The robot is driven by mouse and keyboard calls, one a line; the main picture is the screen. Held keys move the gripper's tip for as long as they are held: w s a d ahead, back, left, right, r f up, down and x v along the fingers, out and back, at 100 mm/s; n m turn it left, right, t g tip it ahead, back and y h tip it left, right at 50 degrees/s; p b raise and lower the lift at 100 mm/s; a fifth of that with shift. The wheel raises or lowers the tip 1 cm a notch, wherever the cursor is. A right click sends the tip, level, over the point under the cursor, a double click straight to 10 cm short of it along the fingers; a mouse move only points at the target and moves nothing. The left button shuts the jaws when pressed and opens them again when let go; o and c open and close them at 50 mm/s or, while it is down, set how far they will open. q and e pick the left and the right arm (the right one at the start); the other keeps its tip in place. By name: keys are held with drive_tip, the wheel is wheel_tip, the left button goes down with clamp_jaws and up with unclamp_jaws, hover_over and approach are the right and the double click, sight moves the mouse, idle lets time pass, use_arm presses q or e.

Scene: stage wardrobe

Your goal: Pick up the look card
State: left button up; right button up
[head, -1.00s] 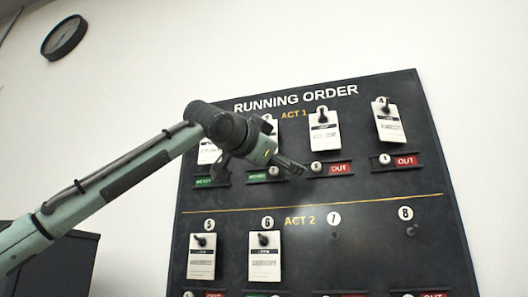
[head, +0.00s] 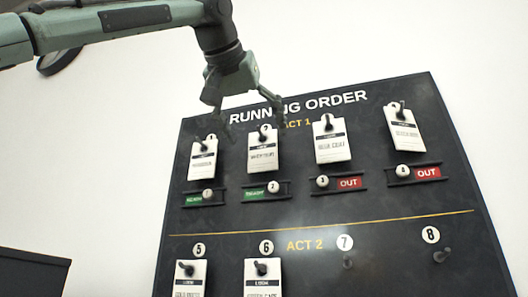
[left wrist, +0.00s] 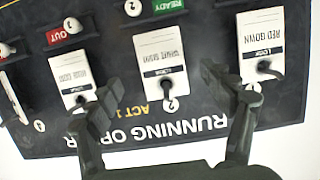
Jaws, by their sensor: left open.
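White look cards hang on pegs of a dark board. In the upper row are the card at 1 (head: 202,158), the card at 2 (head: 262,152), the card at 3 (head: 332,140) and a tilted card at far right (head: 404,130). My left gripper (head: 254,130) is open and empty, in front of the board's top edge. In the left wrist view, its spread fingers (left wrist: 155,90) have card 2 (left wrist: 160,55) upside down between them, apart from it. The card at right there reads RED GOWN (left wrist: 262,45). My right gripper is out of view.
The RUNNING ORDER board (head: 330,205) fills the lower right. Slider tags marked READY (head: 201,198) or OUT (head: 348,183) sit below the upper cards. In ACT 2, cards hang at 5 (head: 190,278) and 6 (head: 264,278); pegs at 7 (head: 347,262) and 8 (head: 441,255) are bare.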

sight(263, 154)
use_arm(q)
drive_tip(key=x, duration=0.4)
drive_tip(key=shift+a+f, duration=0.1)
drive_tip(key=shift+f, duration=0.15)
drive_tip(key=shift+c, duration=0.6)
drive_tip(key=c, duration=0.8)
